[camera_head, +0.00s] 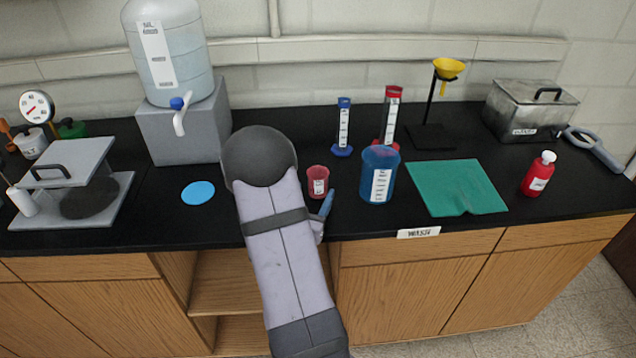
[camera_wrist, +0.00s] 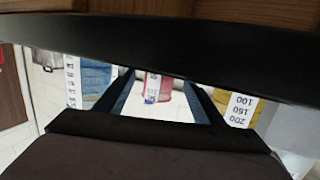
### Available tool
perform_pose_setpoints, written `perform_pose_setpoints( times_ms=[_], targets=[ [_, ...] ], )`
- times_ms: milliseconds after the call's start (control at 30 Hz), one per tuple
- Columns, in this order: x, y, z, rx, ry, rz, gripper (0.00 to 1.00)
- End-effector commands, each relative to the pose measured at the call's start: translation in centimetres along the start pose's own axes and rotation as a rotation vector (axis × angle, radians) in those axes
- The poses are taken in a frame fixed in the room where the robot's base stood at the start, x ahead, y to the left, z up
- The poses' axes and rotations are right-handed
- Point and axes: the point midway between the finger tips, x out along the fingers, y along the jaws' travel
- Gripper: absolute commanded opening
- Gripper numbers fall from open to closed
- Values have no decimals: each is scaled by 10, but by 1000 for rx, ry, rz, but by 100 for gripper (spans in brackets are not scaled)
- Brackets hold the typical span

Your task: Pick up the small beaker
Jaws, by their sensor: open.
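The small beaker (camera_head: 317,181) is red with a white label and stands upright on the black counter, left of a larger blue beaker (camera_head: 380,177). My gripper (camera_head: 323,208) is low at the counter's front edge, just in front of the small beaker. One blue finger shows there; my arm hides the rest. In the wrist view my open fingers stand on either side of a reddish labelled thing, seen past them; I cannot tell for certain whether it is the small beaker. Nothing is visibly held.
A blue cylinder (camera_head: 343,130) and a red cylinder (camera_head: 390,117) stand behind the beakers. A green mat (camera_head: 456,187) and a red bottle (camera_head: 538,174) are to the right. A blue disc (camera_head: 198,193) lies left of my arm. Wooden cabinets (camera_head: 420,295) are below the counter.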

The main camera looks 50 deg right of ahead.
Motion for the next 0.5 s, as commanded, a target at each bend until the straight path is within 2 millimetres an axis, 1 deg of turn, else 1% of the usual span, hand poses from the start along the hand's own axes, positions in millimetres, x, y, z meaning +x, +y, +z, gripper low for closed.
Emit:
perform_pose_setpoints(
  times_ms=[167, 400, 500],
  targets=[
    [12, 1, -1, 0, -1, 2, 62],
    [39, 1, 0, 1, 1, 1, 62],
    [47, 1, 0, 2, 1, 2, 62]
  ],
)
